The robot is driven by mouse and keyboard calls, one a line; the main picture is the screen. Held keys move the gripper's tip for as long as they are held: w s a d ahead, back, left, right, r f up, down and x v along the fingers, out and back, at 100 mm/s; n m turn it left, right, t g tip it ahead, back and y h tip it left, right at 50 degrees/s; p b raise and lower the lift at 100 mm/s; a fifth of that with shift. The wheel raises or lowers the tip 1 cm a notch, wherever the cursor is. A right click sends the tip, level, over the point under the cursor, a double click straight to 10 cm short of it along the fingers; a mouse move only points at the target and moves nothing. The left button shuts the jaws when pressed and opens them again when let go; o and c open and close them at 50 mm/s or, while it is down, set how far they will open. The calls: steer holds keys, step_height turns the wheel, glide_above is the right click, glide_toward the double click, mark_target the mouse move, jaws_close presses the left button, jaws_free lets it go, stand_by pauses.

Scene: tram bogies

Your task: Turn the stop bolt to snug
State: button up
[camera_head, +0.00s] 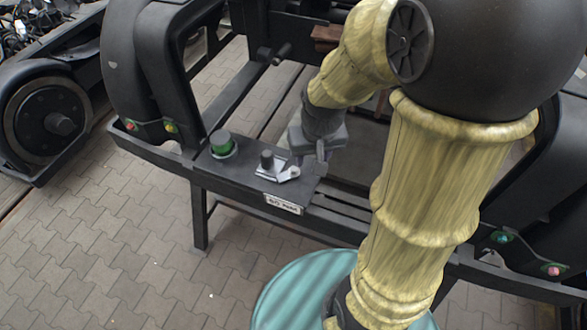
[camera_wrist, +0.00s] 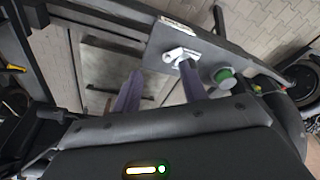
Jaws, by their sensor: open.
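A short dark upright bolt (camera_head: 267,160) stands on a silver plate with a small silver lug (camera_head: 289,174), on the dark bench plate (camera_head: 245,180); I take it for the stop bolt. In the wrist view the silver plate (camera_wrist: 178,54) shows just beyond the fingertips, and the bolt is hard to make out. My gripper (camera_head: 322,152) is to the right of the bolt in the head view, apart from it. In the wrist view my gripper (camera_wrist: 160,70) has its two fingers spread with nothing between them. The right finger partly overlaps the area by the silver plate.
A white label (camera_head: 283,204) is on the plate's front edge. Dark bogie frames rise on both sides. Open paving (camera_head: 110,240) lies at front left.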

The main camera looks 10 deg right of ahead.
steer(key=m+g+b, duration=0.2)
steer(key=b, duration=0.7)
glide_above(294, 168)
step_height(294, 168, down, 9)
steer(key=shift+s+r, duration=0.1)
steer(key=shift+r, duration=0.05)
step_height(294, 168, down, 18)
steer(key=shift+r+p, duration=0.25)
steer(key=shift+p, duration=0.4)
steer(key=shift+c, duration=0.2)
jaws_close()
